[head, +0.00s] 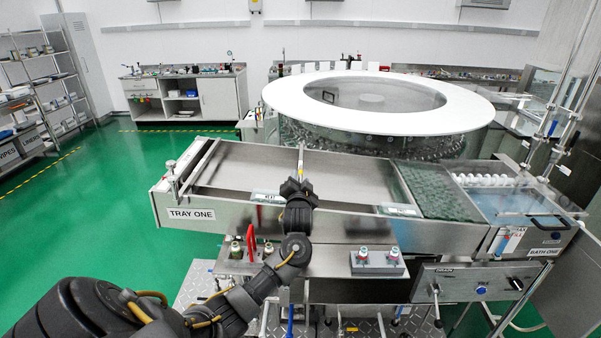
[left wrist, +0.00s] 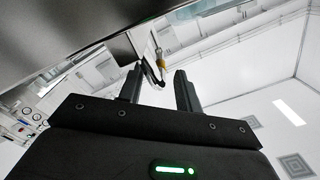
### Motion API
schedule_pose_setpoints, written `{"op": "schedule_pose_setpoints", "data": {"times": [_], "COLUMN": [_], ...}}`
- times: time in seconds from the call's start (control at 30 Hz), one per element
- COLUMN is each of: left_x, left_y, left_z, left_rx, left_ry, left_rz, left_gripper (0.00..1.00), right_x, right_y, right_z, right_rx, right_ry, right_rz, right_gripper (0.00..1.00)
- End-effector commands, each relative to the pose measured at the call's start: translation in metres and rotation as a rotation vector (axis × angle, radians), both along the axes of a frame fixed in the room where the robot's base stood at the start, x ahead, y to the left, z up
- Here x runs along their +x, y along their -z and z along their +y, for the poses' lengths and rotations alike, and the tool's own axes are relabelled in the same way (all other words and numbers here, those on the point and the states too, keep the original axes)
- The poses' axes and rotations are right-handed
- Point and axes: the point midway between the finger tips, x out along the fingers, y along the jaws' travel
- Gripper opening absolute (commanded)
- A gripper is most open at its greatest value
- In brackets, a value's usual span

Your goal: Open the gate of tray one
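Tray one (head: 235,168) is a long steel tray with a "TRAY ONE" label on its front left wall. My left gripper (head: 298,186) is at the tray's front wall, just before that rod. In the left wrist view, the left gripper's (left wrist: 159,86) two fingers stand apart. A thin rod with a yellowish part (left wrist: 159,58) shows in the gap near the fingertips; I cannot tell whether it touches them. My right gripper is not in view.
A large round washer (head: 375,105) stands behind the tray. A green mesh section (head: 437,190) and the bath (head: 515,205) lie to the right. A red handle (head: 251,240) and a small box with two knobs (head: 377,262) sit below the front wall.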

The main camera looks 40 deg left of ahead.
Motion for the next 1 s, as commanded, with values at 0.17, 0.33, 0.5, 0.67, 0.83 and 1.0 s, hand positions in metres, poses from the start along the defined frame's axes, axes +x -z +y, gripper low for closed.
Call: {"op": "schedule_pose_setpoints", "data": {"times": [0.17,0.33,0.5,0.67,0.83,1.0], "left_x": [0.019,0.026,0.027,0.027,0.027,0.027], "left_y": [-0.002,0.0,0.0,0.0,0.0,-0.001], "left_z": [0.014,0.02,0.02,0.02,0.02,0.021], "left_rx": [0.0,0.0,-0.001,-0.001,-0.001,0.0], "left_ry": [-0.001,0.001,0.001,0.001,0.0,0.0], "left_rz": [0.001,0.001,-0.001,-0.001,-0.001,-0.002], "left_gripper": [0.34,0.34,0.34,0.28,0.05,0.0], "right_x": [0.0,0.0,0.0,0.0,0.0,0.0], "right_y": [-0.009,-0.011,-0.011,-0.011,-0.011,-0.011], "right_z": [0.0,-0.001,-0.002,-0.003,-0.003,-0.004], "right_rx": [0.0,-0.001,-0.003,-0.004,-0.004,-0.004], "right_ry": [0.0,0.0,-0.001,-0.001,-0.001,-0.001], "right_rz": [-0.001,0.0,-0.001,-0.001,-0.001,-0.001], "right_gripper": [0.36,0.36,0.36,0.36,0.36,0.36]}}
